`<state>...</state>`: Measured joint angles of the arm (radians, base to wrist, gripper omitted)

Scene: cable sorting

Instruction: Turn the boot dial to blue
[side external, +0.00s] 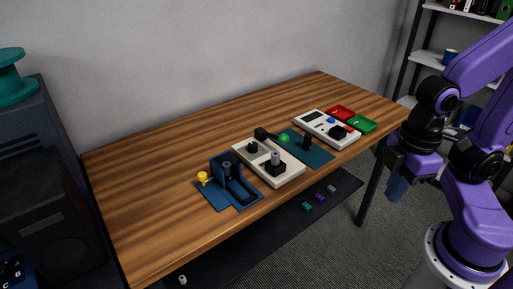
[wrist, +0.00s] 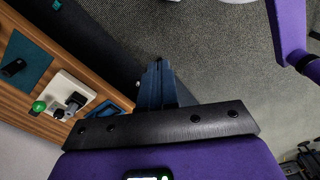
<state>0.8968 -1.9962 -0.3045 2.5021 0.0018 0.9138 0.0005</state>
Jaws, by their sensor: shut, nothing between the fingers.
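I cannot tell for certain which part is the boot dial, and no dial marking or setting is readable. A cream box (side external: 252,156) on the table carries a black block with a grey knob (side external: 275,159) and a black lever with a green ball (side external: 284,138). The cream box also shows in the wrist view (wrist: 68,84), at the left. A white panel (side external: 313,123) farther right carries a blue button (side external: 331,120) and a dark block (side external: 337,132). My gripper (side external: 397,196) is shut and empty, pointing down beyond the table's right front edge; its blue fingers show in the wrist view (wrist: 158,66).
A blue fixture (side external: 222,197) with a yellow knob (side external: 203,177) stands left of the cream box. A teal mat (side external: 318,156) bears a black post (side external: 307,143). Red (side external: 341,112) and green (side external: 361,124) trays lie at right. The table's left half (side external: 140,190) is clear. Small pieces lie on a dark surface below.

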